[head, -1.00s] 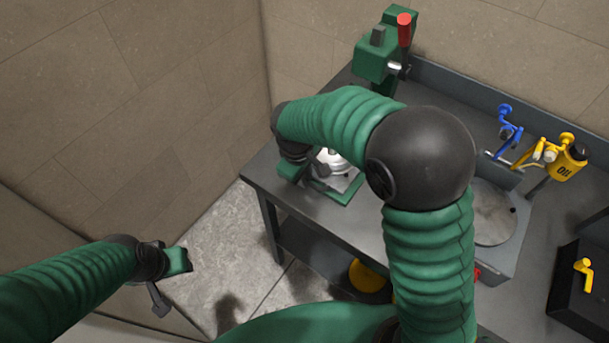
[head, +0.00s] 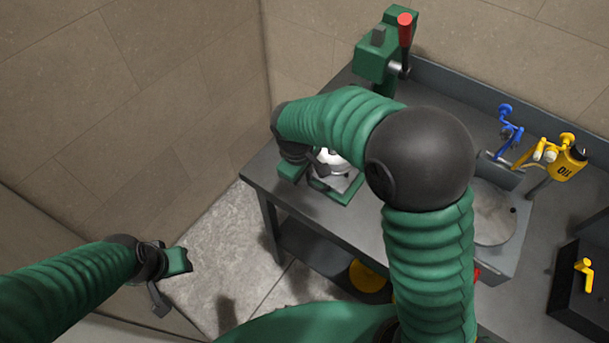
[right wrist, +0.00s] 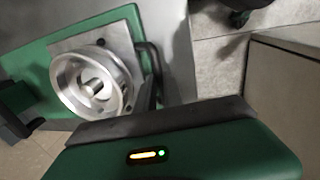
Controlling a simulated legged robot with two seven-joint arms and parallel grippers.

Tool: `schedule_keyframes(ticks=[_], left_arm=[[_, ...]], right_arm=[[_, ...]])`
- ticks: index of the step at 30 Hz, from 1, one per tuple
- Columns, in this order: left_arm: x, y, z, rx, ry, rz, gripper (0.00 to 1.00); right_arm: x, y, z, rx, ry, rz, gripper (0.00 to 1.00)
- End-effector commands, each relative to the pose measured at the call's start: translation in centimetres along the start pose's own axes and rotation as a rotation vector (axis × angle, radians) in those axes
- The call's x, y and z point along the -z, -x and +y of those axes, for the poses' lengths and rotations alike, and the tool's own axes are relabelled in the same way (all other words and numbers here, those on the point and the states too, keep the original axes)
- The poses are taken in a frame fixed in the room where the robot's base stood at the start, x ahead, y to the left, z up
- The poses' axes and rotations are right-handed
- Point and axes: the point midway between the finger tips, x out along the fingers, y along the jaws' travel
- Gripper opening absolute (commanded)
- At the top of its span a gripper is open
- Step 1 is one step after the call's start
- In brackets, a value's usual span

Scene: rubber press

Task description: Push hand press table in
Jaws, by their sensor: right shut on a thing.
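The hand press (head: 378,62) is green with a red-tipped lever and stands at the back left of the workbench. Its table (head: 335,192) is a green base with a metal plate and a round silver mould, near the bench's left front edge. In the right wrist view the table (right wrist: 35,68), the mould (right wrist: 95,83) and a dark bar handle (right wrist: 154,62) show close up. My right gripper (head: 306,172) is at the table's front left, shut on the handle; the contact is mostly hidden. My left gripper (head: 170,280) is open and empty above the floor, left of the bench.
Tiled walls close the left and back. My right arm hides the bench's middle.

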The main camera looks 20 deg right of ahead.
Motion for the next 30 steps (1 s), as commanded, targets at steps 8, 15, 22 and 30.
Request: schedule_keyframes(ticks=[8,15,22,30], left_arm=[[0.0,0.0,0.0,0.000,0.000,0.000,0.36],[0.1,0.4,0.0,0.000,0.000,0.000,0.36],[0.5,1.9,0.0,0.000,0.000,0.000,0.36],[1.0,4.2,0.0,0.000,0.000,0.000,0.36]], right_arm=[[-0.3,-0.2,-0.1,0.004,0.000,-0.009,0.00],[-0.3,-0.2,0.6,0.004,-0.002,-0.010,0.00],[-0.4,-0.7,4.2,0.004,-0.005,-0.010,0.00],[-0.5,-1.8,10.2,0.004,-0.005,-0.009,0.00]])
